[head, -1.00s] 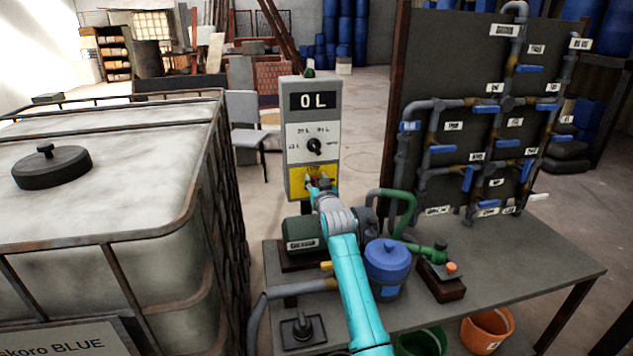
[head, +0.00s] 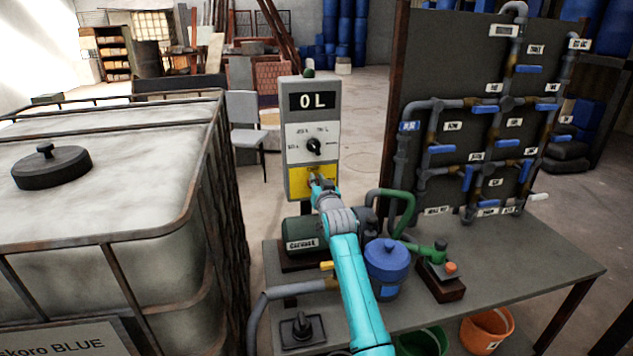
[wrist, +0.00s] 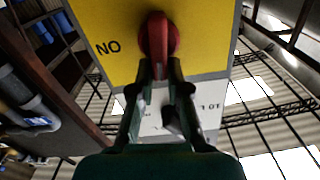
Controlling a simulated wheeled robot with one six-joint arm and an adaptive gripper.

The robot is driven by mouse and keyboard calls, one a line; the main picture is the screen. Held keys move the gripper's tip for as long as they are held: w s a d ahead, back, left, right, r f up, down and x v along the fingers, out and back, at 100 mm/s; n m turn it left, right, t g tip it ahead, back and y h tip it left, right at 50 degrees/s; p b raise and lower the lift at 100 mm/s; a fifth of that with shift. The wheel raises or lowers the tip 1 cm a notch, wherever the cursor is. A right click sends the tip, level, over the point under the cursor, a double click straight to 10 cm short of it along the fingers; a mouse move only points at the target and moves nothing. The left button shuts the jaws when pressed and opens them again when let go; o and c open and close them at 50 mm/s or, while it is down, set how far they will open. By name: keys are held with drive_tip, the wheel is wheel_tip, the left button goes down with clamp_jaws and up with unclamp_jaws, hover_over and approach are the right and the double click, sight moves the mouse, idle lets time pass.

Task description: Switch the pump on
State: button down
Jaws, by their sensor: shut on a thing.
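A grey control box (head: 291,155) stands behind the table, with a display reading 0 L and a black dial (head: 313,146) on a white panel. Its lower panel is yellow (head: 299,184) and carries a red switch handle (wrist: 161,35), seen clearly in the wrist view. Letters looking like "NO" show beside the handle; other print in that view is upside down. My gripper (wrist: 161,66) is shut on the red handle, a finger on each side. In the head view my gripper (head: 318,184) hides the handle. The green pump (head: 303,232) sits on the table below the box.
A large white caged tank (head: 110,205) fills the left. A blue lidded pot (head: 386,268) and a green fitting with an orange button (head: 450,267) stand on the table (head: 530,265). A pipe board (head: 400,70) rises at the right.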

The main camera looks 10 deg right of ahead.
drive_tip(key=m, duration=0.2)
drive_tip(key=d+m, duration=0.1)
drive_tip(key=m, duration=0.1)
drive_tip(key=shift+f, duration=0.1)
drive_tip(key=shift+d+f+m, duration=0.2)
drive_tip(key=shift+f+m, duration=0.15)
drive_tip(key=shift+m, duration=1.7)
drive_tip(key=shift+d+f+m, duration=0.2)
drive_tip(key=shift+f+m, duration=0.15)
drive_tip(key=shift+m, duration=1.65)
drive_tip(key=shift+d+f+m, duration=0.2)
drive_tip(key=shift+f+m, duration=0.15)
drive_tip(key=shift+m, duration=1.7)
drive_tip(key=c, duration=1.2)
unclamp_jaws()
drive_tip(key=shift+w, duration=0.1)
drive_tip(key=shift+o, duration=0.3)
drive_tip(key=shift+f, duration=0.1)
drive_tip(key=shift+f, duration=0.1)
